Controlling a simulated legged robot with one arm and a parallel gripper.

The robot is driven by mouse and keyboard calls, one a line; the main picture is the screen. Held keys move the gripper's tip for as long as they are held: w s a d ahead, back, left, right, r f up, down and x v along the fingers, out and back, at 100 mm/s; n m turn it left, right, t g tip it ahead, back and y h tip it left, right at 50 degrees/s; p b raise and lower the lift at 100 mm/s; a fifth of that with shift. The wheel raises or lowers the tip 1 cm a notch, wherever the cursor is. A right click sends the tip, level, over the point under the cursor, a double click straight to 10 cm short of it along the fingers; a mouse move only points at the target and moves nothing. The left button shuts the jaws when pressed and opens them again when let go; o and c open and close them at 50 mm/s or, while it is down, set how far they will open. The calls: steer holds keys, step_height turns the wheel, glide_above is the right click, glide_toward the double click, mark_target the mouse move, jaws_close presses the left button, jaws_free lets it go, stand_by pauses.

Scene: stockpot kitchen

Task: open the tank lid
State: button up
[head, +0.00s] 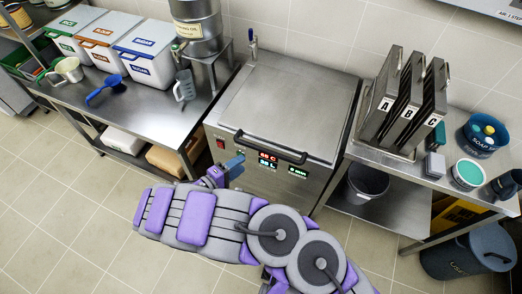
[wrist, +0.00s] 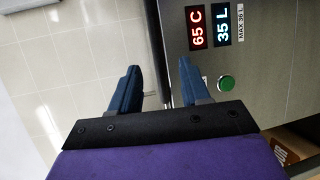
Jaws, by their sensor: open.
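The steel tank (head: 275,187) stands in the middle of the head view. Its flat lid (head: 285,105) lies down over the top, with a black bar handle (head: 270,147) along the front edge. My gripper (head: 236,164) is in front of the tank's front panel, left of and a little below the handle.
A steel counter (head: 140,95) on the left holds white bins (head: 150,55), a jug (head: 184,85), a blue scoop (head: 104,90) and a drum (head: 196,28). The right table (head: 405,170) holds panels marked A, B, C (head: 408,100) and tubs. Open floor (head: 60,215) lies front left.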

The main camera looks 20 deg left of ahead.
mark_target(262, 151)
steer(key=b+x, duration=0.1)
steer(key=x, duration=0.4)
steer(key=d+x, duration=0.1)
steer(key=x, duration=0.5)
steer(key=shift+s+r+b, duration=0.1)
steer(key=shift+s+b, duration=0.1)
steer(key=shift+b, duration=0.15)
steer(key=shift+w+a, duration=0.25)
steer(key=shift+w, duration=0.2)
steer(key=shift+d, duration=0.6)
steer(key=shift+d+r, duration=0.1)
steer(key=shift+d, duration=0.05)
steer(key=shift+c, duration=1)
steer(key=shift+a, duration=0.4)
steer(key=c, duration=0.5)
jaws_close()
steer(key=shift+d, duration=0.1)
